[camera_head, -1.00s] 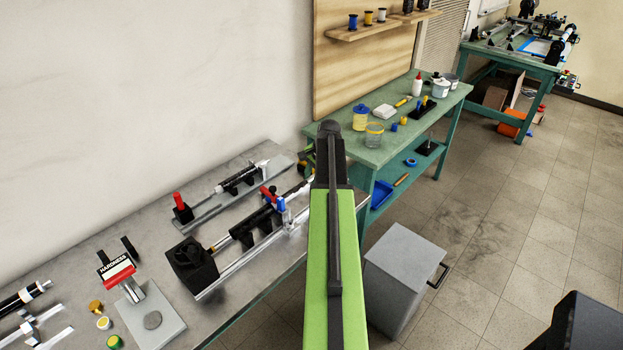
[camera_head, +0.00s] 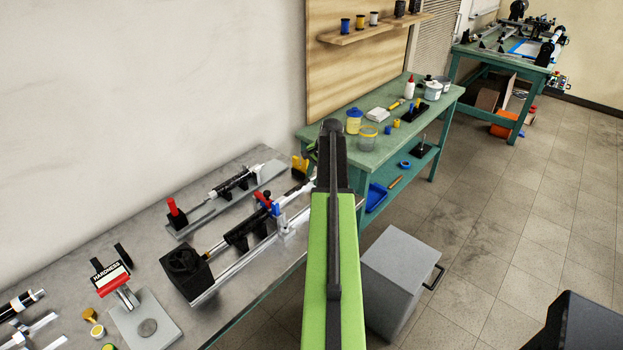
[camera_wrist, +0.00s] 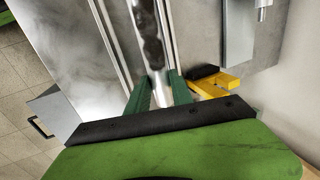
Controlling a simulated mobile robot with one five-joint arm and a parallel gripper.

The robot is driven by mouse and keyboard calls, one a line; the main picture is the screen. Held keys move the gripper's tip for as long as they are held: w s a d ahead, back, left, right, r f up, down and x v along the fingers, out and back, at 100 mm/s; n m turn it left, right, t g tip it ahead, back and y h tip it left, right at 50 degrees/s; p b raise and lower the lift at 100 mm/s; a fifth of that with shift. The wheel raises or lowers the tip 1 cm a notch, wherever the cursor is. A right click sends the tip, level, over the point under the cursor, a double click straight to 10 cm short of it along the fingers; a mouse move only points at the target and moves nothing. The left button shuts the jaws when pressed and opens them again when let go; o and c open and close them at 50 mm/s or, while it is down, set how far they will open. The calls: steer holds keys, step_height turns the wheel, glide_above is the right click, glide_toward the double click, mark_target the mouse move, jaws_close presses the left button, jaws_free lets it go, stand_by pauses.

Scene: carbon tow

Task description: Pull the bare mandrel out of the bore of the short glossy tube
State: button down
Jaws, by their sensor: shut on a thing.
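My gripper (camera_wrist: 158,88) is shut on a shiny silver rod, the bare mandrel (camera_wrist: 157,97), which lies between its green fingers in the wrist view. Dark patches show along the rod towards the top; I cannot tell there whether they are tube or reflection. In the head view my green arm hides the gripper. A black tube (camera_head: 243,230) lies on a long railed fixture (camera_head: 238,268) with a black end block (camera_head: 187,272) and a red-and-blue clamp (camera_head: 266,202). Whether the mandrel's far end is inside the tube's bore is hidden.
A second fixture (camera_head: 198,222) with a short black tube (camera_head: 233,184) lies nearer the wall. A yellow-and-black piece (camera_wrist: 215,83) is close beside my right finger. A hardness tester (camera_head: 113,278) stands front left. A grey cabinet (camera_head: 385,285) stands on the floor; open floor lies right.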

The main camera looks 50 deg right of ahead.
steer(key=shift+s+d, duration=0.1)
steer(key=shift+d, duration=0.8)
steer(key=shift+s+d, duration=0.1)
steer(key=shift+d, duration=1.4)
steer(key=shift+d, duration=1.45)
